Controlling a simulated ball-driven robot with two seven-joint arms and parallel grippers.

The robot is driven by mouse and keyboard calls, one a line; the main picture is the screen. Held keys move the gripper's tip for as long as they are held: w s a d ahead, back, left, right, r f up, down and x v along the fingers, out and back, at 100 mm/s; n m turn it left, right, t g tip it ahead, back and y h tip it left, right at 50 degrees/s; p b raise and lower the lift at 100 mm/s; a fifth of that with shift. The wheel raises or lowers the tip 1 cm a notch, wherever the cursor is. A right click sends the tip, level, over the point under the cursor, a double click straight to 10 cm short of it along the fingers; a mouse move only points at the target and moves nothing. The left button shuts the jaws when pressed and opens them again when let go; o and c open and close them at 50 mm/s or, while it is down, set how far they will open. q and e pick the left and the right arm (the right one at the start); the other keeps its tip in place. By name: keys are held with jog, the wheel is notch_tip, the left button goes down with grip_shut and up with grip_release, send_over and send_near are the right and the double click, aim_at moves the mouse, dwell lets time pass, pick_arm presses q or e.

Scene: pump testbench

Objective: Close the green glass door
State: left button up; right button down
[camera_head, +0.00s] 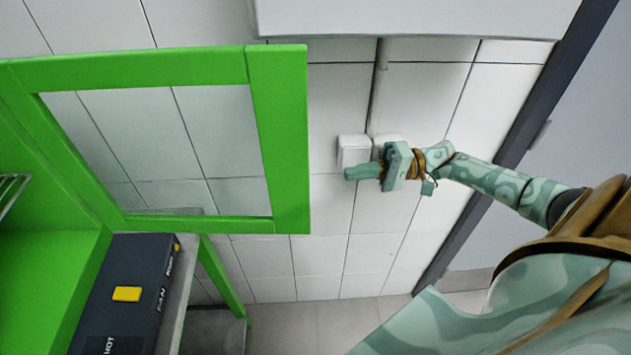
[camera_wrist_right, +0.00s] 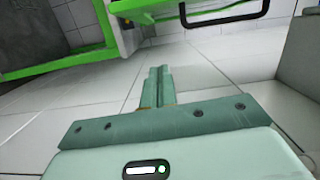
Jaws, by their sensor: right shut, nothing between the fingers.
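The green glass door (camera_head: 278,140) stands open in the head view, with a thick green frame around a clear pane. Its left side meets the green cabinet, and its free edge is at the right. My right gripper (camera_head: 353,172) is to the right of that free edge, with a visible gap between them in the picture. Its fingers point left towards the door, and depth is hard to judge. In the right wrist view the fingers (camera_wrist_right: 156,76) are pressed together and empty. A black handle (camera_wrist_right: 225,15) shows on a green part ahead of them. My left gripper is out of sight.
The green cabinet (camera_head: 45,270) fills the lower left. A dark box with a yellow part (camera_head: 126,294) sits by its opening. White wall sockets (camera_head: 353,150) and a pipe (camera_head: 379,80) are on the tiled wall behind the gripper. Tiled floor shows below.

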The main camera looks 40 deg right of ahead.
jog(key=a+r+p, duration=0.1)
jog(key=a, duration=1)
jog(key=shift+s+a+g, duration=0.15)
jog(key=shift+a+g, duration=0.15)
jog(key=shift+a, duration=0.05)
